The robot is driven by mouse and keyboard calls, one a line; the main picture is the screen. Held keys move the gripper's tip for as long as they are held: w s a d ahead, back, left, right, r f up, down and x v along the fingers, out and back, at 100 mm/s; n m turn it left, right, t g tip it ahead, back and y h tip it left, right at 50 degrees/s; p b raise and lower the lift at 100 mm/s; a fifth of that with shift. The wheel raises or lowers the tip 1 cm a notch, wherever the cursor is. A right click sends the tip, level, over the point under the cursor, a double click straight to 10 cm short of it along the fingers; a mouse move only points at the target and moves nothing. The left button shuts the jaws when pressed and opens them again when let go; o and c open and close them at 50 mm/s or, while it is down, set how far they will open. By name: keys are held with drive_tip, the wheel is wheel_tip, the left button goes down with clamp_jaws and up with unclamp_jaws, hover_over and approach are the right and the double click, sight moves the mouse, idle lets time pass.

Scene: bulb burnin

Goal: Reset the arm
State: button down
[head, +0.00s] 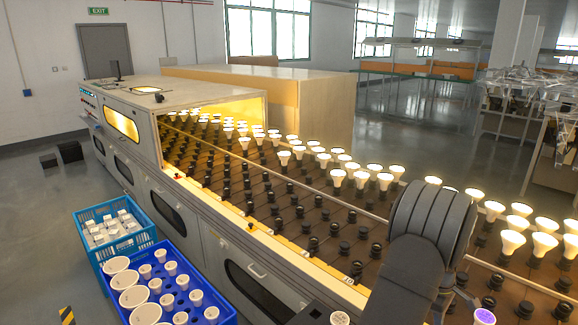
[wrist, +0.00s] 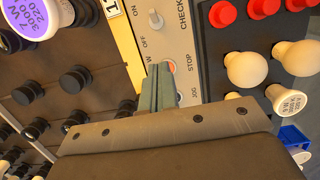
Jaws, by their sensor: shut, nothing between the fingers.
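My gripper (wrist: 158,68) shows in the wrist view as two grey-green fingers pressed together with nothing between them. Its fingertips lie in front of a control panel (wrist: 180,35) printed OFF, CHECK, STOP and JOG. A selector knob (wrist: 155,19) is just beyond the tips, and a round button (wrist: 170,66) is partly hidden behind them. I cannot tell whether the fingers touch the panel. In the head view my dark grey arm reaches over the right part of the line, and its fingers cannot be made out.
The conveyor (head: 225,195) carries rows of black sockets and many lit bulbs (head: 374,170). A blue crate (head: 228,310) with white bulbs and a lighter blue crate (head: 88,262) stand left of it. In the wrist view, white bulbs (wrist: 246,70) and red caps (wrist: 222,13) sit right of the panel.

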drive_tip(key=shift+w+a+r, duration=0.1)
drive_tip(key=shift+r, duration=0.4)
